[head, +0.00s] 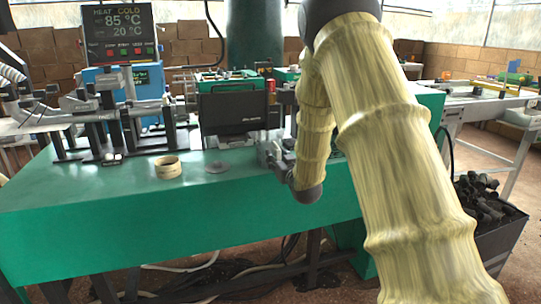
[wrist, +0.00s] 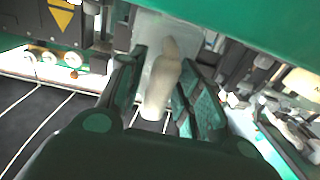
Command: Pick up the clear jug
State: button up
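My gripper (wrist: 165,62) is in the wrist view with its two green-padded fingers apart. A pale, whitish, narrow-topped form (wrist: 160,88), which looks like the clear jug or part of it, is between the fingers. A greyish, see-through-looking area surrounds its upper part. I cannot tell whether either pad touches it. In the head view my gripper (head: 272,155) is low over the green bench, beside the dark box-like machine, and partly hidden by my arm. I cannot make out the jug there.
The green bench (head: 100,200) holds a beige ring (head: 168,167) and a flat grey disc (head: 217,167), with bare top around them. The dark machine (head: 235,112) stands behind. A metal apparatus (head: 100,115) fills the left. A bin of black pieces (head: 490,210) stands at right.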

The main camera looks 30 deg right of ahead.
grip_shut()
jog(key=shift+r, duration=0.15)
